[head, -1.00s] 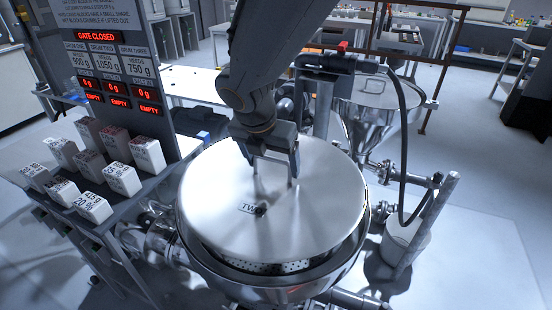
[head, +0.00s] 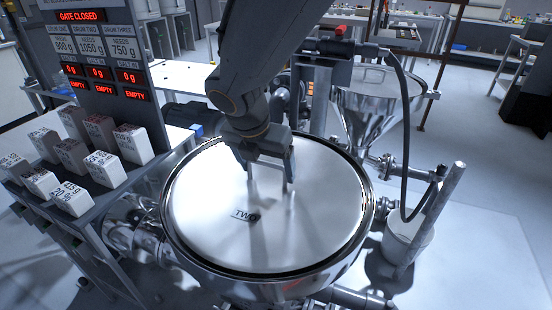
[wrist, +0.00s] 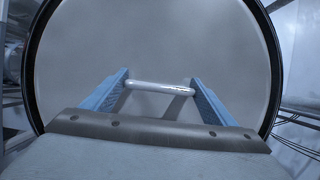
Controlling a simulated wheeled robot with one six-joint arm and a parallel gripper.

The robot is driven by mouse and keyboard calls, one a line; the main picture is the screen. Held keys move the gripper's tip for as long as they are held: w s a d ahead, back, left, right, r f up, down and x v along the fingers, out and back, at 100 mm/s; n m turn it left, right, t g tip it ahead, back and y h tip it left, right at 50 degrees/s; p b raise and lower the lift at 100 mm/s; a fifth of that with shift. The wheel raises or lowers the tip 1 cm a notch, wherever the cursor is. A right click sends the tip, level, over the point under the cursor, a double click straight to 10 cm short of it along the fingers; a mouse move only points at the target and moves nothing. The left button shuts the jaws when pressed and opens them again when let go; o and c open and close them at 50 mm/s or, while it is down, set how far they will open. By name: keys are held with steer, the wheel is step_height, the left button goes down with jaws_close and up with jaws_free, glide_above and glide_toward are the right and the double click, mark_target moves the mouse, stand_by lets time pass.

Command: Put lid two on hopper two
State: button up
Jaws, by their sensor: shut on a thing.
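Lid two (head: 300,235) is a large round metal disc with a "TWO" label (head: 244,215). It lies level over the mouth of hopper two (head: 345,262), a round steel vessel, with a dark ring showing around its edge. In the wrist view the lid (wrist: 160,50) fills the picture, with the dark ring around it. My gripper (head: 270,183) reaches down to the middle of the lid. In the wrist view its blue fingers (wrist: 160,88) are shut on the lid's bar handle (wrist: 150,86). Whether the lid bears fully on the rim I cannot tell.
A shelf with several white labelled blocks (head: 98,132) and a display panel (head: 92,60) reading "GATE CLOSED" stand at the left. Another steel hopper (head: 385,85) is behind. A post (head: 440,210) and dark hose stand at the right. The floor at the far right is clear.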

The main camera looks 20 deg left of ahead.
steer(key=shift+f, duration=0.45)
stand_by(0.6)
steer(key=o, duration=1.8)
steer(key=shift+f, duration=0.1)
steer(key=shift+o, duration=0.2)
